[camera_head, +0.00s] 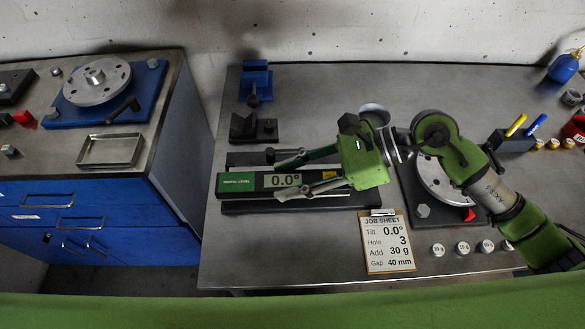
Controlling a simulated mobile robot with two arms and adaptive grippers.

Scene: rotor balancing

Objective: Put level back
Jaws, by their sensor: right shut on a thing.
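The digital level (237,183) is a long green and black bar whose display reads 0.0°. It lies level left of the middle of the metal workbench, just over a dark flat rest (240,208); I cannot tell whether it touches the rest. My right gripper (279,181) comes in from the right and is shut on the level, one finger along its far side and one along its near side. My left gripper is not in view.
A job sheet clipboard (388,243) lies in front of the gripper. The rotor stand (422,210) is partly under my arm, with several round weights (462,248) nearby. A blue vise (256,82) stands behind. The bench's front left (270,250) is clear.

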